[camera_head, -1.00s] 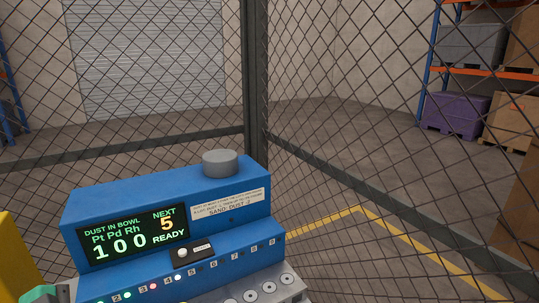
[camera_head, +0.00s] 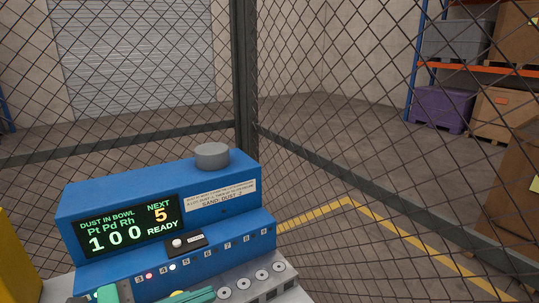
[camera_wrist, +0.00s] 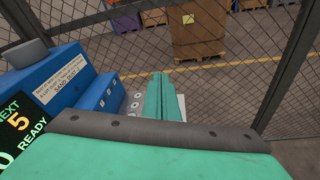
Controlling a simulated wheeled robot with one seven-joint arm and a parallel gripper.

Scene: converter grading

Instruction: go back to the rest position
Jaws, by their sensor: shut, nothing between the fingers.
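My green gripper (camera_wrist: 160,97) shows in the wrist view with its two fingers together and nothing between them. It points out past the right side of the blue machine (camera_wrist: 62,77). In the head view, green parts of my gripper (camera_head: 196,296) show at the bottom edge, in front of the machine's lower front. The blue machine (camera_head: 120,195) has a lit display (camera_head: 130,226) reading "DUST IN BOWL Pt Pd Rh 100, NEXT 5, READY". Lights by numbers 3 and 4 are lit. The numbers at far left are hidden by my gripper.
A wire mesh fence (camera_head: 330,130) with a dark corner post stands behind the machine. Beyond it are shelving with a purple crate (camera_head: 440,108) and brown boxes, and a roller door (camera_head: 135,60). A yellow object (camera_head: 15,255) is at the left edge.

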